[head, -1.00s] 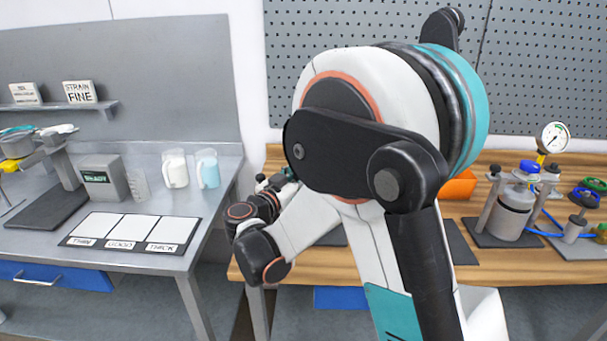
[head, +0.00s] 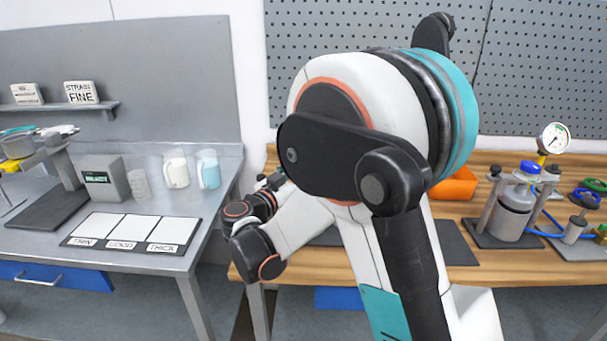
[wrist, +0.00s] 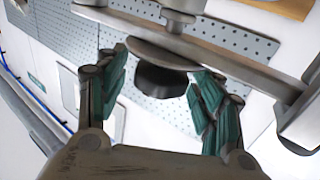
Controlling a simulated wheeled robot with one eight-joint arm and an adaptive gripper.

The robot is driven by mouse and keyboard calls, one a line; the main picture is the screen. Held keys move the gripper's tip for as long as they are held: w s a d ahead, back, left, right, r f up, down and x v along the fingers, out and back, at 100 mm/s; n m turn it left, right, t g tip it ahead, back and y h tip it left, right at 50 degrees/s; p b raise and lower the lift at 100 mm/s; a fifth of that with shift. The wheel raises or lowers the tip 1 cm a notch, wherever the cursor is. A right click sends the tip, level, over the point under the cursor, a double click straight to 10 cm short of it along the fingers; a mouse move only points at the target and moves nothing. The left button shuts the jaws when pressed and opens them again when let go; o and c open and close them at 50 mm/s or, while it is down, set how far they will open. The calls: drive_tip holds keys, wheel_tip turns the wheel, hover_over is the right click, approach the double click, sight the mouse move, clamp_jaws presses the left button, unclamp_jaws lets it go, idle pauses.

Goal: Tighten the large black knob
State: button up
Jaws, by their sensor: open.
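The large black knob (wrist: 160,80) shows in the wrist view, just below the middle of a grey metal bar (wrist: 235,68). My gripper (wrist: 160,68) is open, with one green-padded finger to the left of the knob and one to the right. The knob appears between the fingers, with a gap visible on the left; whether the right finger touches it I cannot tell. In the head view my own arm covers the middle of the wooden bench, and I cannot make out the knob there.
A metal pot (head: 512,213) with a blue cap and a pressure gauge (head: 555,138) stand at the right of the wooden bench (head: 455,205). An orange bin (head: 455,186) is partly behind my arm. A steel table (head: 150,228) with two jugs is at the left.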

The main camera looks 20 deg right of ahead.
drive_tip(key=v, duration=1.2)
